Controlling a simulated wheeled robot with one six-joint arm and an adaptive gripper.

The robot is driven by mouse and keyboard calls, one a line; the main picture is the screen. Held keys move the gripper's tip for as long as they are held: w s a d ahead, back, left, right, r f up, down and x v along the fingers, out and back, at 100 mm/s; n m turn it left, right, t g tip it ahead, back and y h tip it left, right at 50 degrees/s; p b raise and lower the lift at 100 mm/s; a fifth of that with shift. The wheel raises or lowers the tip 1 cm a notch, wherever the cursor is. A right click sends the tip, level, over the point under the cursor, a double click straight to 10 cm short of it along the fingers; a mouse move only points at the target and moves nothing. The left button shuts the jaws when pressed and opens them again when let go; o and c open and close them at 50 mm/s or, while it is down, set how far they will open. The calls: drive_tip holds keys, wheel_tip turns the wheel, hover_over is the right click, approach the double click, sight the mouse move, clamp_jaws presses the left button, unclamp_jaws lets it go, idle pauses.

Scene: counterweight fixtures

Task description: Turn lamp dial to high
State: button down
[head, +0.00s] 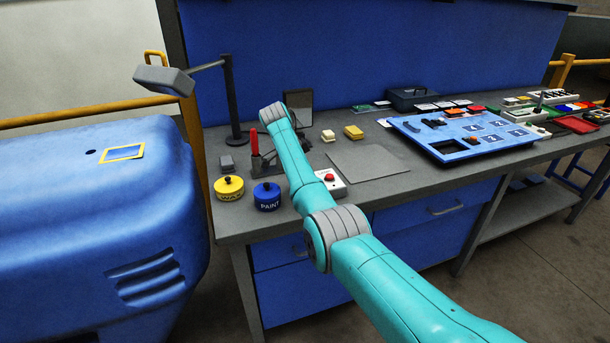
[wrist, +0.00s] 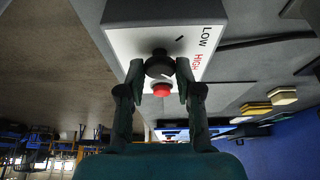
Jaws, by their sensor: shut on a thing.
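The lamp dial is a black round knob (wrist: 158,64) on a white-faced control box (wrist: 122,42), seen in the wrist view. The words LOW and HIGH are printed along one edge of the face, HIGH in red. A short black mark lies on the face near them; I cannot tell the dial's setting. My gripper (wrist: 160,76) is shut on the dial, one finger on each side.
A desk lamp (head: 165,80) stands at the back left of the bench. Yellow (head: 229,188) and blue (head: 267,197) tins stand left of my arm. A flat grey plate (head: 368,163) and a blue panel board (head: 465,137) lie to the right.

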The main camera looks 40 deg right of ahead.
idle(0.4)
drive_tip(key=c, duration=0.8)
unclamp_jaws()
drive_tip(key=shift+o, duration=0.2)
drive_tip(key=v, duration=1.2)
drive_tip(key=shift+f, duration=0.1)
